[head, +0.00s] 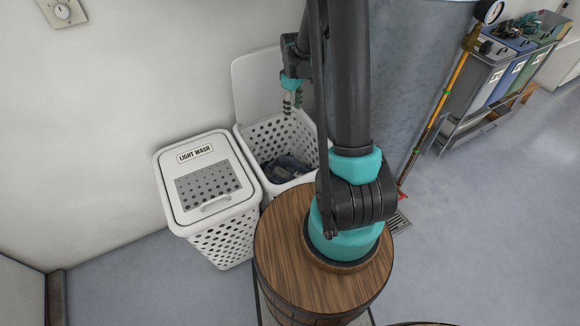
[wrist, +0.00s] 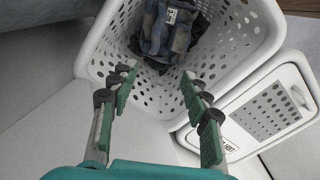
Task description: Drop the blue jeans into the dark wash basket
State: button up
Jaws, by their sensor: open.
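The blue jeans (wrist: 168,30) lie bunched inside the open white basket (wrist: 252,28), with a small white tag showing in the wrist view. In the head view the jeans (head: 285,167) lie low in the open basket (head: 245,143), whose lid is raised against the wall. I see no label on this basket; part of it is hidden by my arm. My gripper (wrist: 157,82) is open and empty above the basket, its fingers pointing in toward the jeans and apart from them. It also shows in the head view (head: 293,103), over the basket's back part.
A closed white basket labelled LIGHT WASH (head: 222,240) stands just left of the open one. A wall is behind both. A cart with several coloured bins (head: 500,85) and a yellow-handled tool (head: 442,103) stand at the right.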

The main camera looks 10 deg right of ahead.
notch_tip(320, 180, up, 8)
dwell(0.4)
